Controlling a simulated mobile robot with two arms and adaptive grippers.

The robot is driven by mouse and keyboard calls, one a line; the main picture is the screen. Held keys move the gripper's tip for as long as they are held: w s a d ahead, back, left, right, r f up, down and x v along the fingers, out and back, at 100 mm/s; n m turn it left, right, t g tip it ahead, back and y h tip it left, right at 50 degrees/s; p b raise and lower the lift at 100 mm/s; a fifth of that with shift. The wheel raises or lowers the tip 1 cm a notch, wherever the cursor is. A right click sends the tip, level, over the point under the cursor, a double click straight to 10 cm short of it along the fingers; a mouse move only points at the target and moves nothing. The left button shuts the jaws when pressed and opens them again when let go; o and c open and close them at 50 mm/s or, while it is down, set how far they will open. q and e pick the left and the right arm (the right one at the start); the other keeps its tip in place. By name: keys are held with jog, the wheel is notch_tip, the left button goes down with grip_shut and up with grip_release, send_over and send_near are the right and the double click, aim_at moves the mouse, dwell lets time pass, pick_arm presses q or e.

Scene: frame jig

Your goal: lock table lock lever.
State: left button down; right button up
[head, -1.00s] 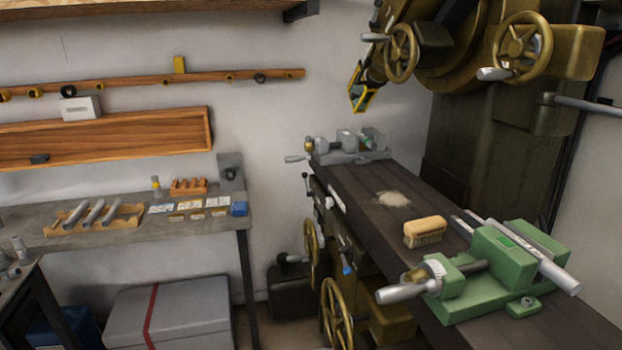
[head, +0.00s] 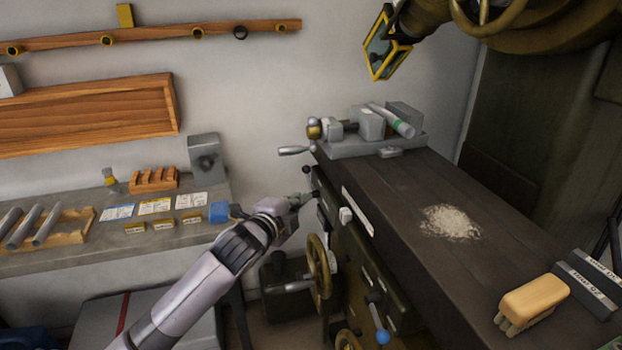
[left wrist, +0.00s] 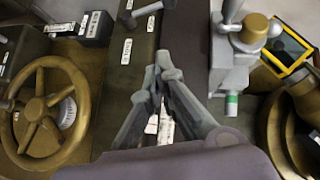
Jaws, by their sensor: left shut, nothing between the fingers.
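A small lever with a dark knob (head: 306,169) stands just above the gripper in the head view. A grey bar-shaped handle (left wrist: 150,11) shows beyond the fingertips in the left wrist view, apart from them, beside small white labels. A blue-knobbed lever (head: 381,335) is lower on the machine. I cannot tell which one is the table lock lever. My right gripper is not seen.
A grey vise (head: 370,125) sits at the table's far end, close to my gripper's right in the left wrist view. Handwheel (head: 319,270) is below the gripper. A brush (head: 532,302) and a pile of chips (head: 450,222) lie on the table.

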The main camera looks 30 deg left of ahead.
pick_arm(q)
jog(key=x, duration=0.4)
jog(key=a+p+x, duration=0.1)
jog(key=x, duration=0.3)
jog(key=a+p+x, duration=0.1)
jog(key=x, duration=0.3)
jog(key=shift+s+a+f, duration=0.2)
jog(key=shift+s, duration=0.05)
jog(key=shift+w, duration=0.1)
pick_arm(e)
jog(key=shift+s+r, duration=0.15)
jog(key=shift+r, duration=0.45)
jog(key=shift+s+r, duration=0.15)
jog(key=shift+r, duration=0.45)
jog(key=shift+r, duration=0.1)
